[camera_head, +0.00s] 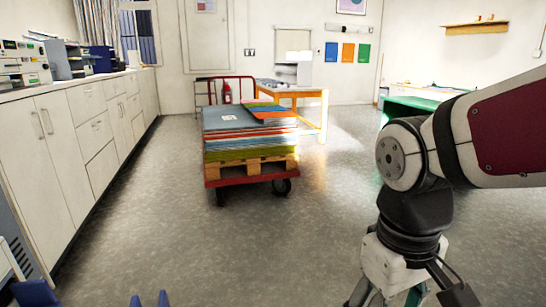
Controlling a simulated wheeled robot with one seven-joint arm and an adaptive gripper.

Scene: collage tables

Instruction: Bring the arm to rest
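My arm comes in from the right edge of the head view and bends down at a grey and black joint. My gripper (392,288) hangs below it at the bottom edge, to the right of centre. Its white body and the upper parts of its dark finger links show. The fingertips are cut off by the frame, so I cannot tell whether it is open or holds anything.
A red cart (250,178) with a wooden pallet and stacked coloured sheets (250,135) stands mid-floor. White cabinets (65,150) line the left wall. An orange-legged table (323,110) and a green table (405,103) stand behind.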

